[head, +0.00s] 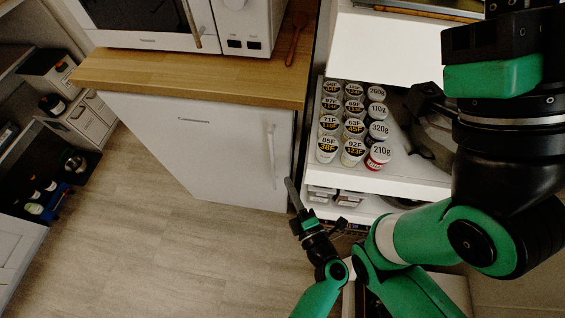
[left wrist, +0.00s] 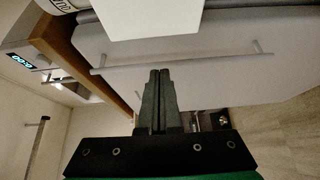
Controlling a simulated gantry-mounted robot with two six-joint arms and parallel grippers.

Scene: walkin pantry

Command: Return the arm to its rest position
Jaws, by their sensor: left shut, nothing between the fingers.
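My left gripper (head: 290,186) is shut and empty in the head view. Its thin dark fingers point up and left, in front of the right edge of the white cabinet (head: 205,150). In the left wrist view the gripper (left wrist: 158,75) shows two dark fingers pressed together with nothing between them. Behind the fingertips is a pale cabinet front with a long bar handle (left wrist: 180,62). I cannot tell the exact gap from the fingertips to it. My green and black arm links fill the right and lower right of the head view. My right gripper is not in view.
A white shelf holds rows of labelled jars (head: 350,130) and a dark grey object (head: 430,115). A microwave (head: 150,25) stands on the wooden counter (head: 180,80). A dark shelf with bottles (head: 45,195) is at the left. The floor (head: 170,245) at lower left is clear.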

